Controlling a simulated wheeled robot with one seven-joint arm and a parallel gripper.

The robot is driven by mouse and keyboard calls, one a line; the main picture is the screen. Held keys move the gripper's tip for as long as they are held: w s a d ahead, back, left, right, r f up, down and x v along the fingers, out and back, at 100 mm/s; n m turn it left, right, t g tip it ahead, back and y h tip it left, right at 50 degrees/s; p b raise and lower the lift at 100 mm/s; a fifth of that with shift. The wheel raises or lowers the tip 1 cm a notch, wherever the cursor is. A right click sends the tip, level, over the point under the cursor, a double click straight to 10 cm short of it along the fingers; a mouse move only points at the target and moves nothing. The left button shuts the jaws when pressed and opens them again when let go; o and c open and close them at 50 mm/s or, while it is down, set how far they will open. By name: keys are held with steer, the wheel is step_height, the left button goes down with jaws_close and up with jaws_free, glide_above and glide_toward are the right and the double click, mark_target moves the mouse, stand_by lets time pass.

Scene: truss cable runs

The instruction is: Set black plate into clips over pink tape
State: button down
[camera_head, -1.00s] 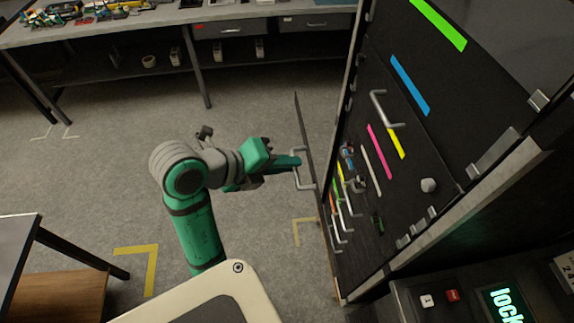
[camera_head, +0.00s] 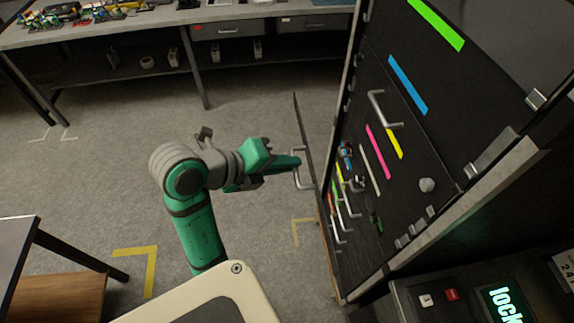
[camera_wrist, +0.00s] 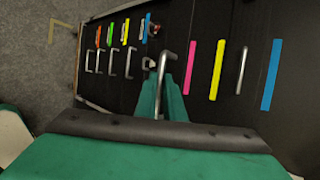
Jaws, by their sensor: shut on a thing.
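My gripper (camera_head: 295,162) is shut on the grey handle (camera_head: 300,178) of the black plate (camera_head: 307,158). In the head view the plate shows nearly edge-on, upright and left of the dark board (camera_head: 440,120), with a gap at its upper part. In the wrist view the handle (camera_wrist: 164,62) stands between my teal fingertips (camera_wrist: 163,92); the plate's outline blends with the dark background. The pink tape (camera_head: 378,151) is on the board, right of my gripper; it also shows in the wrist view (camera_wrist: 189,68). I cannot pick out its clips clearly.
Yellow tape (camera_head: 394,143) and blue tape (camera_head: 408,84) lie near the pink. A fixed handle (camera_head: 380,108) and a round knob (camera_head: 427,185) stick out of the board. Several handles are lower left on it. Floor left of the board is open. A bench (camera_head: 150,27) is behind.

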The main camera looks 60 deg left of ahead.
steer(key=w+d+r, duration=0.1)
steer(key=w, duration=1.8)
steer(key=shift+w+d, duration=0.3)
steer(key=shift+w, duration=0.1)
stand_by(0.4)
stand_by(0.7)
steer(key=shift+w, duration=0.1)
stand_by(0.3)
steer(key=shift+f, duration=0.8)
stand_by(2.1)
steer(key=shift+w+d+f, duration=0.15)
steer(key=shift+d+f, duration=0.05)
stand_by(0.9)
